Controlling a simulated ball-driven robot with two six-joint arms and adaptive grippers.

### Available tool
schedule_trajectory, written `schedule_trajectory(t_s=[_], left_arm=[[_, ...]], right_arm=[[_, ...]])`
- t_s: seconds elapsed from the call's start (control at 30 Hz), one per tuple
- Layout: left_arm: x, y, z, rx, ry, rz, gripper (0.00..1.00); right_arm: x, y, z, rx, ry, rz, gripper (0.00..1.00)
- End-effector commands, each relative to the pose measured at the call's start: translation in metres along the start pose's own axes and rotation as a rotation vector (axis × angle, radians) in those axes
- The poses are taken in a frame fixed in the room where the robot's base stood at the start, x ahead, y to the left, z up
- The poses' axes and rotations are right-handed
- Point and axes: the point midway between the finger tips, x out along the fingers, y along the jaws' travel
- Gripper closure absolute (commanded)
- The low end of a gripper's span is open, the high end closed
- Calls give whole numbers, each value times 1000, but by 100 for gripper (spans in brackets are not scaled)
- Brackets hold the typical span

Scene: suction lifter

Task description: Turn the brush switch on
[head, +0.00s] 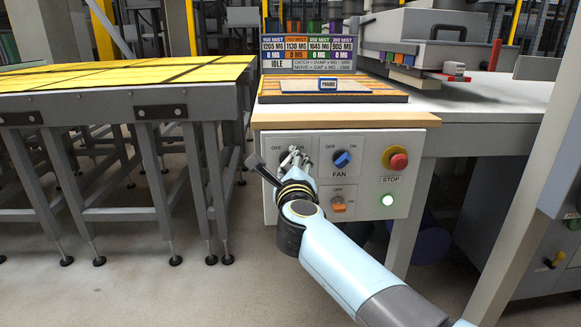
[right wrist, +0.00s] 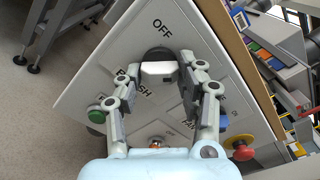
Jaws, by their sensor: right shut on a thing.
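The brush switch (right wrist: 158,52) shows in the right wrist view as a dark round base with a pale front part, beside OFF lettering and a partly covered BRUSH label. My right gripper (right wrist: 159,72) has its fingers on both sides of this knob and is shut on it. In the head view, my right gripper (head: 294,156) reaches the upper left of the white control panel (head: 407,150) and hides most of the switch. The knob's exact angle is hard to tell. My left gripper is not in view.
The blue FAN switch (head: 342,159) is close to the right of my gripper. A display board (head: 308,47) reads IDLE. A yellow-topped table (head: 120,100) stands left.

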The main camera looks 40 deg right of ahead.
Motion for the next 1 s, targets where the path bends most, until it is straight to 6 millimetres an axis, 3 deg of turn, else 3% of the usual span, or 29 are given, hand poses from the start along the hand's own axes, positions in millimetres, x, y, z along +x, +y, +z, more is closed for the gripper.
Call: schedule_trajectory(t_s=[0.77,0.8,0.93,1.0], left_arm=[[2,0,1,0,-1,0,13],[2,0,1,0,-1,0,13],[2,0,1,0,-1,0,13],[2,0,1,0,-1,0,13]], right_arm=[[-1,2,-2,94,4,3,94],[-1,2,-2,94,4,3,57],[-1,2,-1,94,3,2,40],[0,1,-1,93,2,2,40]])
